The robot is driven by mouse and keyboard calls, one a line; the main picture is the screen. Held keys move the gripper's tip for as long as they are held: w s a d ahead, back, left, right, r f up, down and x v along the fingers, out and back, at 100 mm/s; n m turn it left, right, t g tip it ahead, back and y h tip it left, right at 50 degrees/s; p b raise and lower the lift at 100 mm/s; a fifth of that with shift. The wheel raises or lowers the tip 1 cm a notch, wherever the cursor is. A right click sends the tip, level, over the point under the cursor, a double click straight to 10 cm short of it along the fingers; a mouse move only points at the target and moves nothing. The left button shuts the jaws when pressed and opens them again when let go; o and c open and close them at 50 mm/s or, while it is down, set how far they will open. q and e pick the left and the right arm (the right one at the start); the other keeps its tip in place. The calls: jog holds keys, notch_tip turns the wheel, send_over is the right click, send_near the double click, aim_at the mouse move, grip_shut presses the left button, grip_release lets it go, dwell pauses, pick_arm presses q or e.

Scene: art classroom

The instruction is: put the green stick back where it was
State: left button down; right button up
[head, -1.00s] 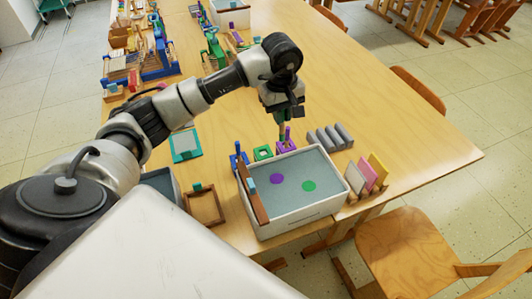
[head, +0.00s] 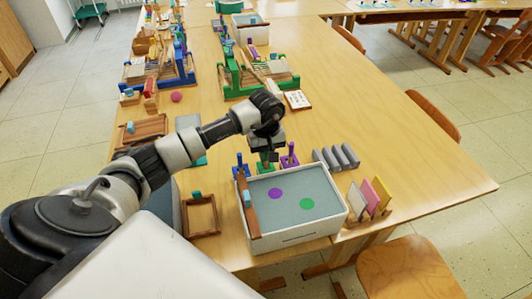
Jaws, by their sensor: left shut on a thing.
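My left gripper (head: 267,153) is shut on the green stick, directly above the small green block holder (head: 267,168) behind the white tray. The gripper hides most of the stick, so I cannot tell how far it sits in the holder. A blue holder with a blue stick (head: 240,164) stands just left of it, and a purple holder with a purple stick (head: 290,157) just right of it. My right gripper is not in view.
The white tray (head: 293,235) with a grey floor, a purple disc and a green disc stands in front. Several grey blocks (head: 336,157) and coloured panels (head: 381,192) are to its right. A wooden frame (head: 201,215) is to its left. The table's right side (head: 410,150) is clear.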

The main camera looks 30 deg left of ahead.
pick_arm(q)
jog(key=shift+f, duration=0.3)
jog(key=c, duration=1.1)
grip_release()
jog(key=shift+c, duration=0.2)
jog(key=shift+r, duration=0.25)
notch_tip(320, 180, up, 10)
jog(key=shift+r+b, duration=0.25)
jog(key=shift+b, duration=0.6)
jog(key=shift+r, duration=0.6)
